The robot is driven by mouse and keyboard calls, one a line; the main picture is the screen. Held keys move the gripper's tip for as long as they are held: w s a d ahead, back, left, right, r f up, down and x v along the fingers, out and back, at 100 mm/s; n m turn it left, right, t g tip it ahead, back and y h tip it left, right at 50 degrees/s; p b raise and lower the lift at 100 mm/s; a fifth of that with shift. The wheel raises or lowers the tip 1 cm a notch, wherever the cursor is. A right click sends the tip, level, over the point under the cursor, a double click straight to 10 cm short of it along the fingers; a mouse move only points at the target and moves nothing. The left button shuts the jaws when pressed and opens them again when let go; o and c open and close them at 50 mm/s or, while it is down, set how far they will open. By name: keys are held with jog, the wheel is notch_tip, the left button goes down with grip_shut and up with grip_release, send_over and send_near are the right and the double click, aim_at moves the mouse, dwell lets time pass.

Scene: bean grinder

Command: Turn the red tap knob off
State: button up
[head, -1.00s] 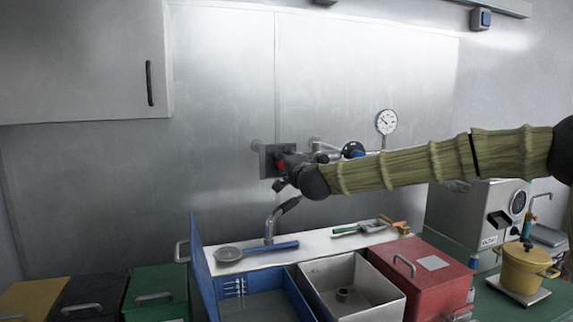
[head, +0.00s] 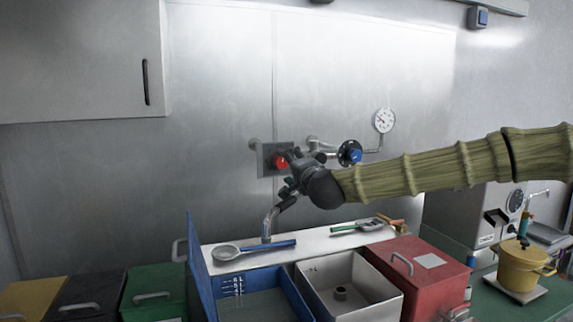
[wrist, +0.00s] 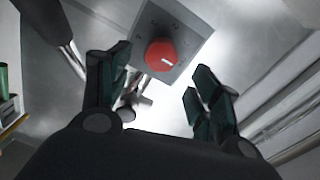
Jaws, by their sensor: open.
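The red tap knob (head: 282,162) sits on a square grey plate (head: 265,160) on the metal back wall. In the wrist view the knob (wrist: 161,54) is round with a white pointer line and stands ahead of my gripper, between the lines of its fingers. My gripper (wrist: 155,98) is open and empty, its two dark green fingers apart. In the head view my gripper (head: 292,170) is just right of and below the knob, partly in front of the plate. I cannot tell whether a finger touches the knob.
A curved spout (head: 270,220) hangs below. A blue knob (head: 351,154) and a gauge (head: 384,120) are to the right. The wall left of the plate is clear.

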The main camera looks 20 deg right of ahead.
jog(key=shift+s+d, duration=0.1)
jog(key=shift+s, duration=2.4)
